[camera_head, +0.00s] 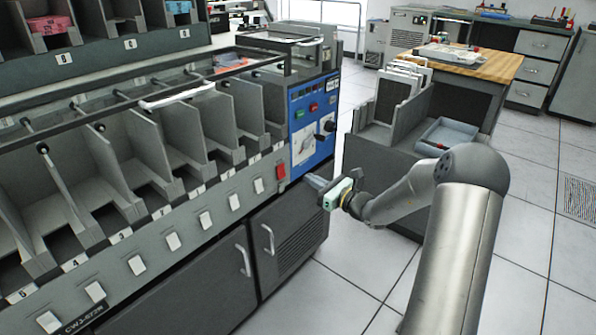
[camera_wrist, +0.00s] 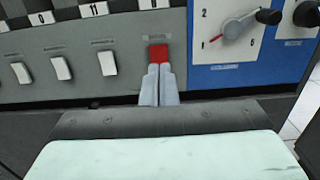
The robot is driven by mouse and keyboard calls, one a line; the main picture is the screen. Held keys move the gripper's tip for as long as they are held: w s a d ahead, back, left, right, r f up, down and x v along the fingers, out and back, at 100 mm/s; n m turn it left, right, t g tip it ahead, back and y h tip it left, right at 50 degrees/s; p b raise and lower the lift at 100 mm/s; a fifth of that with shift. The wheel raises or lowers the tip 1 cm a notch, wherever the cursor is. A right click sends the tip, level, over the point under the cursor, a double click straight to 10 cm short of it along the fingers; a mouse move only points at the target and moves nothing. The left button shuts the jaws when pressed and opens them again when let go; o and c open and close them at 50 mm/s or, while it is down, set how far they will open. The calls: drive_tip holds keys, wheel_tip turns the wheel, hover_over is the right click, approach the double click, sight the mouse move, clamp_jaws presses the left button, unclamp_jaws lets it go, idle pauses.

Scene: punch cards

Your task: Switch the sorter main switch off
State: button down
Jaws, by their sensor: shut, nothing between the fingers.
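A red rocker switch (camera_head: 281,171) sits on the grey front strip of the sorter (camera_head: 222,205), just left of the blue control panel. It also shows in the wrist view (camera_wrist: 158,52), under a small label too blurred to read. My gripper (camera_head: 309,179) is shut and empty. In the head view its fingertips are to the right of the red switch, with a gap between. In the wrist view the closed fingertips (camera_wrist: 159,69) line up with the red switch and cover its lower edge. I cannot tell whether they touch it.
A blue panel (camera_head: 312,150) with a rotary dial (camera_wrist: 232,29) and a black knob (camera_wrist: 308,13) lies right of the switch. White rocker switches (camera_wrist: 107,63) line the strip to the left. A grey card rack (camera_head: 398,95) stands right of my gripper. Floor between is clear.

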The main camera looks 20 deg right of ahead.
drive_tip(key=v, duration=0.5)
drive_tip(key=shift+r+p, duration=0.35)
drive_tip(key=s+a+r+n+g+p, duration=1.45)
drive_tip(key=s+a+r+n, duration=0.2)
drive_tip(key=s+a, duration=0.25)
drive_tip(key=s+d+r+n+h+p, duration=0.3)
drive_tip(key=s+r+n+h+p, duration=0.2)
drive_tip(key=s, duration=0.3)
drive_tip(key=s+d+r+n+h+p, duration=0.3)
drive_tip(key=s+r+n+h+p, duration=0.2)
drive_tip(key=s+r+n+p, duration=0.2)
drive_tip(key=shift+s+n, duration=0.45)
drive_tip(key=shift+s, duration=0.6)
drive_tip(key=shift+r, duration=0.1)
